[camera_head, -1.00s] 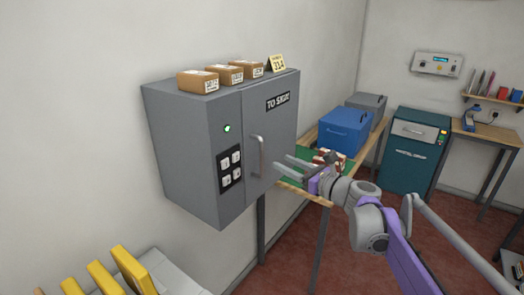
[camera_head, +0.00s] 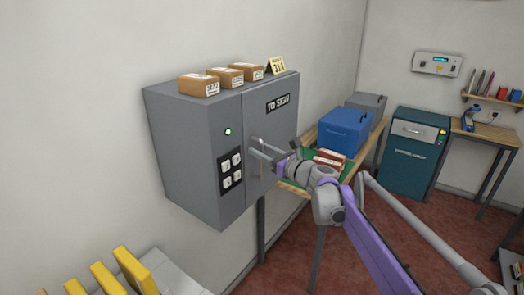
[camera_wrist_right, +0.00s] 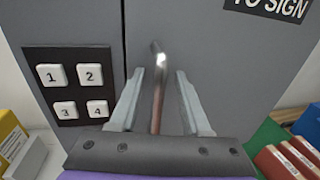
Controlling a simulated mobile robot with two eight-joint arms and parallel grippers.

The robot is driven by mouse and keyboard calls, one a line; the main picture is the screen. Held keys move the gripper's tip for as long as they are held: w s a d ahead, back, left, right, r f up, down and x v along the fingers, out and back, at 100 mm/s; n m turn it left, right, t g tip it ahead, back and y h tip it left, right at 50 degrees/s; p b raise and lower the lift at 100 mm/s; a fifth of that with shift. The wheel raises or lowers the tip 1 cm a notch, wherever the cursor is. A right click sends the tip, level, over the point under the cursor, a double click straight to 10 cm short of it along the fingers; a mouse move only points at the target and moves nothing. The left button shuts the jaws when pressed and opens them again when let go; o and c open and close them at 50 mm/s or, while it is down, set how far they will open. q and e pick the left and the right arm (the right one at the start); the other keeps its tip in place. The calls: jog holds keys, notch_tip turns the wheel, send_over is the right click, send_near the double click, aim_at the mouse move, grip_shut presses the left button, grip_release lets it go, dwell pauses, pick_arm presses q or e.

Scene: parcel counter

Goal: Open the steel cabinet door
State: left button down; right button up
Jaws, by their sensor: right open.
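The grey steel cabinet (camera_head: 190,150) hangs on the wall, and its door (camera_head: 280,125) marked "TO SIGN" is closed. A keypad (camera_head: 230,170) with numbered buttons and a lit green light (camera_head: 228,132) are on the panel left of the door. The vertical bar handle (camera_wrist_right: 157,90) stands between the two fingers of my right gripper (camera_wrist_right: 158,105) in the right wrist view. The fingers are open on either side of the handle and reach to the door front. In the head view my right gripper (camera_head: 265,152) partly hides the handle. My left gripper is not in view.
A blue box (camera_head: 345,130) and reddish items (camera_head: 328,158) are on the table to the right. Yellow binders (camera_head: 135,270) stand at lower left.

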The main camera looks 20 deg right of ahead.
grip_shut()
dwell(1.4)
